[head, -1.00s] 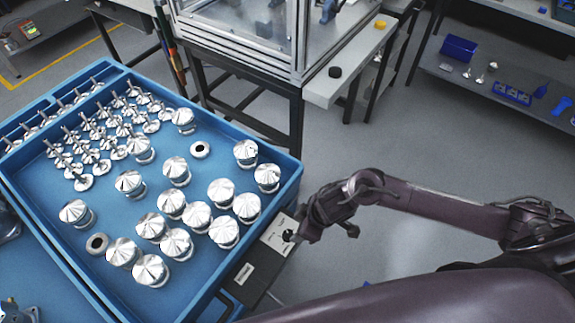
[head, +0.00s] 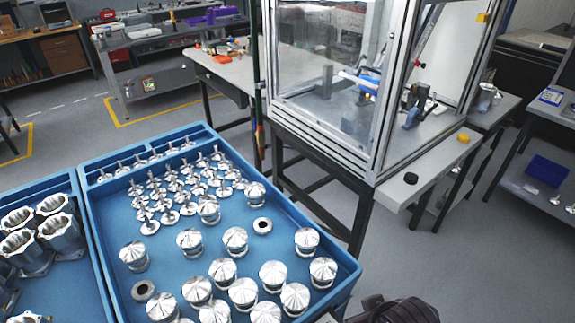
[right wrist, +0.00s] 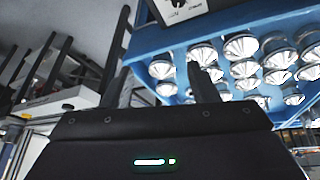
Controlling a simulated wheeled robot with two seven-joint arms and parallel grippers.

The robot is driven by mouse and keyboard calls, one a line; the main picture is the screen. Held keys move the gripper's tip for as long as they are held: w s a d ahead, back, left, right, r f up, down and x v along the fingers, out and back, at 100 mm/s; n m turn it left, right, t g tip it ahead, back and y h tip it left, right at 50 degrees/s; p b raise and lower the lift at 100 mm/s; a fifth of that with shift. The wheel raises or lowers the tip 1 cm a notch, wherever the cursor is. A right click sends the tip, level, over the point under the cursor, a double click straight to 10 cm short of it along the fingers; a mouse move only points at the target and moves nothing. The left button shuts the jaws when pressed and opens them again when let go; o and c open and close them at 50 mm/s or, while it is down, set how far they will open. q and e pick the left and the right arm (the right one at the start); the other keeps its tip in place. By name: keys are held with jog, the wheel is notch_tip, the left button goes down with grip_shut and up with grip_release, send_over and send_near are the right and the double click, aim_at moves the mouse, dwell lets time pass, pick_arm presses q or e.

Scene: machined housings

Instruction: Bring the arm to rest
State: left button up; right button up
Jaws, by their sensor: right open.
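My right gripper (right wrist: 158,75) shows in the right wrist view with its two dark fingers spread apart and nothing between them. Beyond the fingers is the blue tray (right wrist: 172,37) with its silver domed housings (right wrist: 242,46). In the head view only a dark part of my right arm shows at the bottom edge, right of the tray; its fingers are not visible there. My left gripper is in neither view.
The blue tray (head: 345,278) holds domed housings (head: 235,238), stemmed parts and dark-centred rings. A second tray (head: 88,262) with hollow housings stands left. A framed glass enclosure (head: 385,95) stands behind. Grey floor (head: 480,255) is clear at right.

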jog(key=s+d+m+g, duration=0.1)
jog(key=s+d, duration=0.2)
jog(key=s, duration=0.1)
jog(key=s+d+f+g+b, duration=0.1)
jog(key=s+f+b, duration=0.1)
jog(key=f, duration=1.7)
jog(key=s+f+g+b, duration=0.1)
jog(key=s+f+b, duration=0.15)
jog(key=f, duration=1.65)
jog(key=s+d+f+g+b, duration=0.1)
jog(key=s+d+f+b, duration=0.2)
jog(key=s+f, duration=1.4)
jog(key=shift+f+h, duration=0.25)
jog(key=shift+h, duration=0.15)
